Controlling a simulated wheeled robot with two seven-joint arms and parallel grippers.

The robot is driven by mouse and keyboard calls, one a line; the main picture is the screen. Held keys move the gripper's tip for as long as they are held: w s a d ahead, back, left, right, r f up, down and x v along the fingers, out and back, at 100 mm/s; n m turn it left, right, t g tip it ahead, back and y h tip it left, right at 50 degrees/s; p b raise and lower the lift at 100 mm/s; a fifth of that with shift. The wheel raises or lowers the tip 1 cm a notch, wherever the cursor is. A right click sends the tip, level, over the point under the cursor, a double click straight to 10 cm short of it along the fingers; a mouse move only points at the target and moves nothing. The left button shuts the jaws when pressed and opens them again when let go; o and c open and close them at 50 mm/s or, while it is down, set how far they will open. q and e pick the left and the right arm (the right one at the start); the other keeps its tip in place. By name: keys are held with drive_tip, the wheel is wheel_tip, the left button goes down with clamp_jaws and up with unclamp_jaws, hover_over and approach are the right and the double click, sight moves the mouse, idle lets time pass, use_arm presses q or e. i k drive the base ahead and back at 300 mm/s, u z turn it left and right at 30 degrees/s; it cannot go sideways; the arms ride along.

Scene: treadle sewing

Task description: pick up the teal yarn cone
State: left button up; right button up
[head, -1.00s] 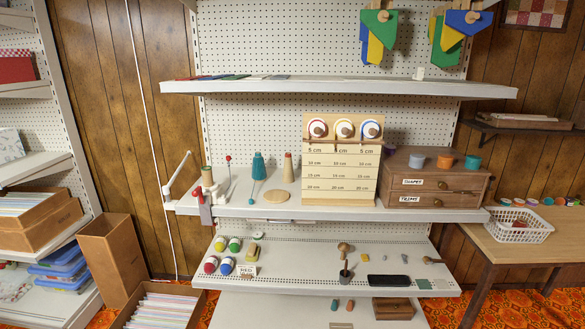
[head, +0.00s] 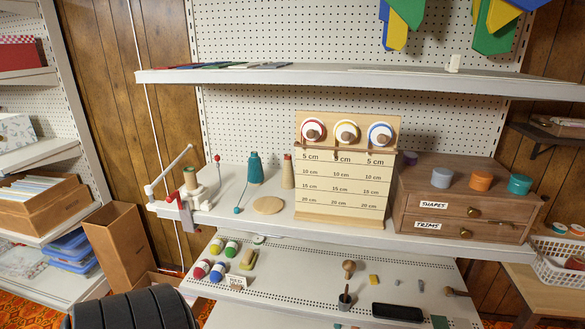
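The teal yarn cone (head: 255,168) stands upright on the middle shelf (head: 225,205), towards its back, left of centre. A slimmer tan cone (head: 288,173) with a reddish top stands just to its right. The teal cone is fully visible, and nothing touches it that I can see. Neither of my grippers is in view.
A white clamp-like device with a spool (head: 192,179) stands at the shelf's left end. A thin rod with a teal end (head: 237,210) and a round wooden disc (head: 268,205) lie in front of the cone. A wooden ribbon rack (head: 345,188) is to the right. The upper shelf (head: 330,77) overhangs.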

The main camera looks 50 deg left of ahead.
sight(257, 177)
drive_tip(key=u, duration=0.45)
drive_tip(key=i, duration=0.95)
drive_tip(key=u, duration=0.8)
